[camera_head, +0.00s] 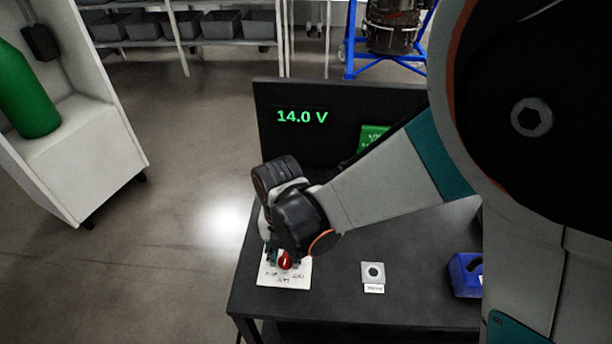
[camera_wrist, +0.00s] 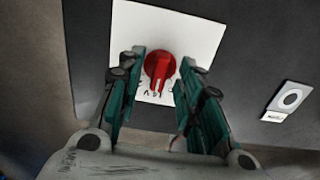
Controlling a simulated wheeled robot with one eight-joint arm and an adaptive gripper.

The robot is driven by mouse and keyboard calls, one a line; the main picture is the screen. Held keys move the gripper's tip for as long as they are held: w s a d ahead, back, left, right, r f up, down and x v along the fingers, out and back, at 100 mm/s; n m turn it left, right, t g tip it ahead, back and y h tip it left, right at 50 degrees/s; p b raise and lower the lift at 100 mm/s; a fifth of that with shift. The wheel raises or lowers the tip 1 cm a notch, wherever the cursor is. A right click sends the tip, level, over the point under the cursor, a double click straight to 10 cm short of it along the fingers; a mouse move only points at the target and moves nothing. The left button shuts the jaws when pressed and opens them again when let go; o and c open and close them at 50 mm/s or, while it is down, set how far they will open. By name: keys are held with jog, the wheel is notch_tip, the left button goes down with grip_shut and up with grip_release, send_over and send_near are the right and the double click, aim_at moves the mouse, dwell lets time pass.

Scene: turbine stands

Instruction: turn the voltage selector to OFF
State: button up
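The voltage selector is a red knob (camera_wrist: 160,65) on a white plate (camera_wrist: 182,32) with small printed labels. In the wrist view the knob's pale pointer mark faces the picture's bottom; the lettering there is too small to read surely. The knob also shows in the head view (camera_head: 285,261), at the table's left front, partly behind my gripper. My gripper (camera_wrist: 161,64) is open, its teal fingers on either side of the knob. A gap shows beside each finger, and I cannot tell any contact. The display (camera_head: 302,117) behind reads 14.0 V.
A blue box (camera_head: 465,275) is further right. A green panel (camera_head: 374,137) is partly hidden by my arm. A white stand with a green cylinder (camera_head: 25,95) is at left.

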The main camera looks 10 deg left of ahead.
jog(key=shift+f+b, duration=0.4)
jog(key=shift+f, duration=0.45)
jog(key=shift+c, duration=0.3)
grip_shut()
jog(key=n+b, duration=0.1)
jog(key=n, duration=0.4)
jog(key=shift+n, duration=0.4)
jog(key=shift+o, duration=0.7)
grip_release()
